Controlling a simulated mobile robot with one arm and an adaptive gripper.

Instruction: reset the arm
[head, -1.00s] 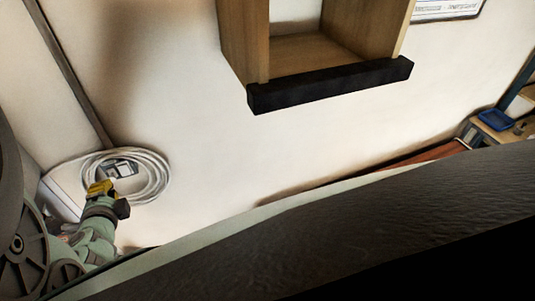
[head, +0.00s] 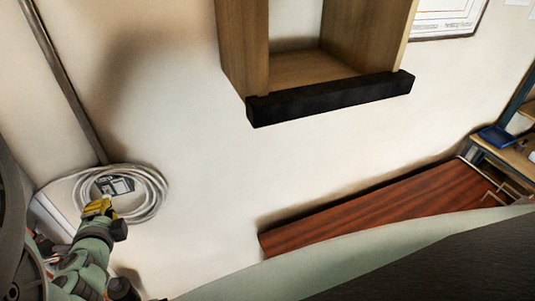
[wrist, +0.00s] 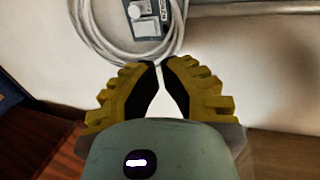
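My gripper (head: 97,206) is at the lower left of the head view, in front of a coiled pale cable on the wall. In the wrist view my gripper (wrist: 160,64) shows two yellow fingers with black pads, their tips almost together. Only a thin gap shows between the pads, with nothing held in it. My green arm (head: 88,258) rises from the bottom left. A large dark part of mine hides the lower right of the head view.
The coiled cable (head: 155,192) hangs around a grey socket box (head: 117,185). A wooden wall shelf (head: 243,45) with a black front edge is at top centre. A red-brown wooden surface (head: 375,210) lies below it. A blue tray (head: 496,137) sits at right.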

